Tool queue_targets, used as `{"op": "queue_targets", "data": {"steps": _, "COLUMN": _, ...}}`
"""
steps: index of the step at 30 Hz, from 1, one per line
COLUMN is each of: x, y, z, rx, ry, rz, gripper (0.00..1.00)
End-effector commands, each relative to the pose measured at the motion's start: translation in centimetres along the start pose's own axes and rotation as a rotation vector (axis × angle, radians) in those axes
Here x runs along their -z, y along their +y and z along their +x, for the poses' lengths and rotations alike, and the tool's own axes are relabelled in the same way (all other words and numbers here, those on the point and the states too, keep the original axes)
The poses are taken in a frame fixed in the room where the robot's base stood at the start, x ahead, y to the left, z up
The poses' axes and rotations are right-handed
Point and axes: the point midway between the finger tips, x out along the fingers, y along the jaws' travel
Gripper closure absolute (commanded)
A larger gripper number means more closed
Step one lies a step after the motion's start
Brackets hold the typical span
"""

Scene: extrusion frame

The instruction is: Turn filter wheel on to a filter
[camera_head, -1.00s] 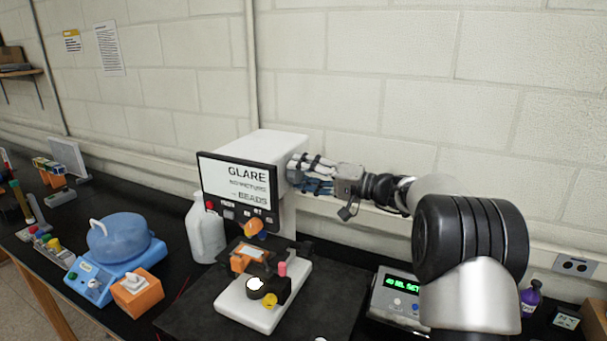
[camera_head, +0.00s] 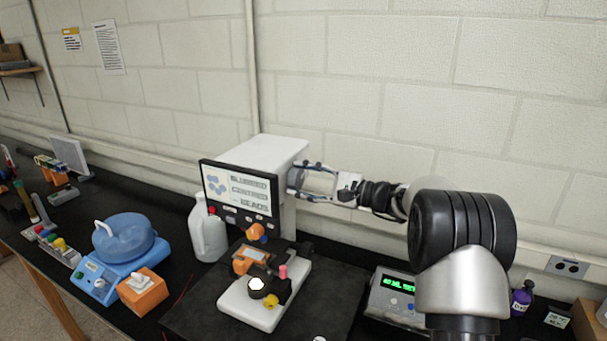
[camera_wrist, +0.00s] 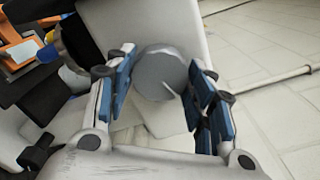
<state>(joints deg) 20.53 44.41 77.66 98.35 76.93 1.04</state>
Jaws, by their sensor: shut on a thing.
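The filter wheel is a grey round knob (camera_wrist: 161,73) on the side of the white microscope head (camera_head: 275,155). In the wrist view a pale line marks its face. My gripper (camera_wrist: 160,90) has one blue-padded finger on each side of the knob and is shut on it. In the head view my gripper (camera_head: 298,178) reaches the microscope's right side from the right. The microscope's screen (camera_head: 240,192) shows blue blobs at left and text that seems to read blurred, centred, beads.
A white jug (camera_head: 207,232) stands left of the microscope. A blue device (camera_head: 122,243) and an orange box (camera_head: 142,291) are further left. A unit with a green display (camera_head: 397,290) is right of the black mat. The wall runs close behind.

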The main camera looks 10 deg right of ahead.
Motion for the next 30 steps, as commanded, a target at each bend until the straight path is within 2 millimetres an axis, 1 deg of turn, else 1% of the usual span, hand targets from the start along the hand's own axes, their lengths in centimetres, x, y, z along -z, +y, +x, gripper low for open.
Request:
{"op": "queue_targets", "data": {"steps": 1, "x": -0.14, "y": -0.25, "z": -0.01, "rx": 0.001, "ry": 0.000, "rz": 0.041, "gripper": 0.75}}
{"op": "queue_targets", "data": {"steps": 6, "x": -0.13, "y": -0.20, "z": -0.01, "rx": 0.000, "ry": 0.000, "rz": 0.174, "gripper": 0.75}}
{"op": "queue_targets", "data": {"steps": 15, "x": -0.06, "y": -0.07, "z": -0.01, "rx": 0.000, "ry": 0.000, "rz": 0.331, "gripper": 0.75}}
{"op": "queue_targets", "data": {"steps": 21, "x": -0.03, "y": -0.01, "z": -0.01, "rx": 0.000, "ry": -0.001, "rz": 0.377, "gripper": 0.75}}
{"op": "queue_targets", "data": {"steps": 30, "x": 0.00, "y": 0.04, "z": -0.01, "rx": 0.000, "ry": -0.001, "rz": 0.389, "gripper": 0.75}}
